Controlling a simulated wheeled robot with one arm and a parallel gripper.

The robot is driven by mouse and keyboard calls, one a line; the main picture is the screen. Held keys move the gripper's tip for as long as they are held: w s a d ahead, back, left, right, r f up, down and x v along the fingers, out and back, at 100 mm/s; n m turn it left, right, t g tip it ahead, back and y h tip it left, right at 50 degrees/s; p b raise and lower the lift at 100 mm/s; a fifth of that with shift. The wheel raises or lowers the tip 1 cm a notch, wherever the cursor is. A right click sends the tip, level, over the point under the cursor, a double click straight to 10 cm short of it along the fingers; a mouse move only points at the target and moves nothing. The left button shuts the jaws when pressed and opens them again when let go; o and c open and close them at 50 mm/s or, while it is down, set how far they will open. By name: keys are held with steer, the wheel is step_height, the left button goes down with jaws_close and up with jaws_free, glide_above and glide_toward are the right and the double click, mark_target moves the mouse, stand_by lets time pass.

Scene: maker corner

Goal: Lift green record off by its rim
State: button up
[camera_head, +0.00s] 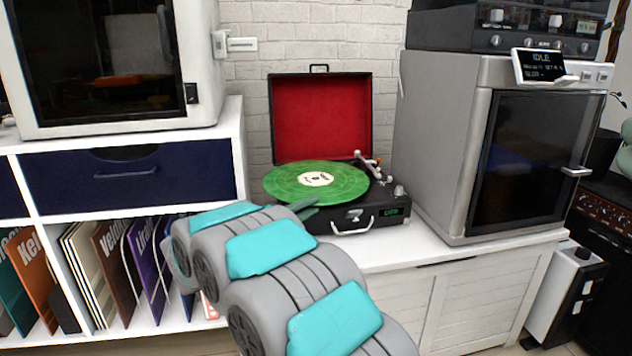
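The green record (336,186) with a pale centre label lies flat on top of the black suitcase-style record player (378,213). The player's red-lined lid (320,122) stands open behind it. The tonearm (368,160) is at the record's right rear side. My gripper (305,205) is at the record's front-left edge, mostly hidden behind my own arm. A small dark part of it shows near the rim. I cannot tell whether it touches the record or whether its fingers are open.
The player stands on a white cabinet top (440,260). A grey machine with a dark glass door (525,150) stands close on the right. A white shelf (236,150) with record sleeves (125,265) is on the left. A brick wall (262,55) is behind.

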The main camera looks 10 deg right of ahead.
mark_target(332, 194)
steer(key=shift+r+b+x, duration=0.2)
steer(key=shift+b+x, duration=0.1)
steer(key=shift+x, duration=2.4)
jaws_close()
